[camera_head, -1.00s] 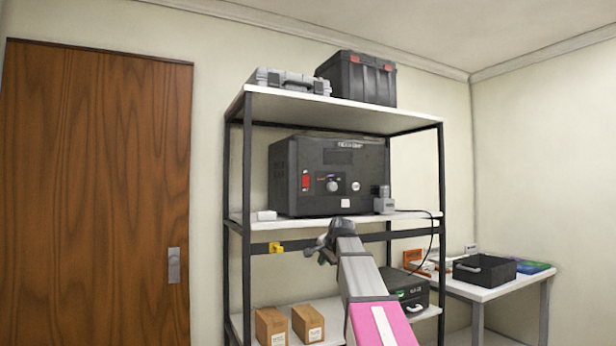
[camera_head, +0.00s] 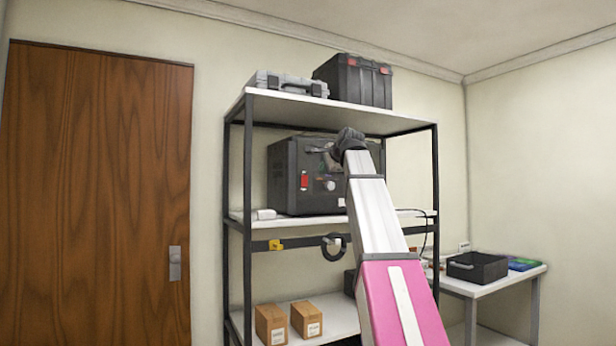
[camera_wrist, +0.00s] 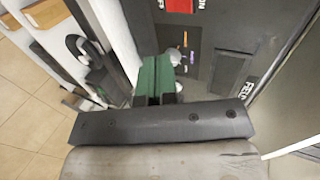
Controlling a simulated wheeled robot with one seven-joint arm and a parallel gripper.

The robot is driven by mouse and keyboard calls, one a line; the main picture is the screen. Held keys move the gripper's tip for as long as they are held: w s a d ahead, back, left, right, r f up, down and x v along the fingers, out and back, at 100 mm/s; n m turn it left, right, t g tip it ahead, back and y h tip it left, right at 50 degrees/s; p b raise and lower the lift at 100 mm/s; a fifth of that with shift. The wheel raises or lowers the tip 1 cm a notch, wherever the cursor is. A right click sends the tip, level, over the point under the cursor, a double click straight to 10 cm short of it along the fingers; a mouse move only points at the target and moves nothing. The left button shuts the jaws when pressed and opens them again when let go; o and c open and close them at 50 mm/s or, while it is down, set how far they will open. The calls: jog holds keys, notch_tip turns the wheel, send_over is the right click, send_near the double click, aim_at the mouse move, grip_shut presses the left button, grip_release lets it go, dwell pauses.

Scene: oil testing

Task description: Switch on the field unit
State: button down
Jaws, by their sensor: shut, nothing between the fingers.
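The field unit (camera_head: 290,170) is a black box on the middle shelf. Its front has a red switch (camera_head: 304,181) at the left and a round silver knob (camera_head: 328,184). My arm hides the right part of the front. My gripper (camera_head: 332,158) is raised in front of the unit's upper front, up and right of the red switch in this view. In the wrist view, the shut green fingers (camera_wrist: 155,72) point at the dark panel, with nothing held. The red switch (camera_wrist: 180,5), with "ON" lettering beside it, shows at the top edge, apart from the fingers.
The upper shelf (camera_head: 330,108) is close above my gripper and holds a grey case (camera_head: 285,82) and a black toolbox (camera_head: 355,80). A black ring-shaped item (camera_head: 333,247) hangs below the middle shelf.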

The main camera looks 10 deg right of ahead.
jog(key=shift+s+r, duration=0.2)
jog(key=shift+r, duration=0.35)
jog(key=shift+s+r, duration=0.2)
jog(key=shift+r, duration=0.3)
jog(key=shift+w, duration=0.1)
send_near(305, 178)
notch_tip(305, 178, down, 3)
jog(key=w, duration=0.3)
jog(key=w+a, duration=0.1)
jog(key=w, duration=0.1)
jog(key=shift+a+f, duration=0.15)
jog(key=shift+a, duration=0.1)
jog(key=shift+w+a, duration=0.15)
jog(key=shift+w, duration=0.35)
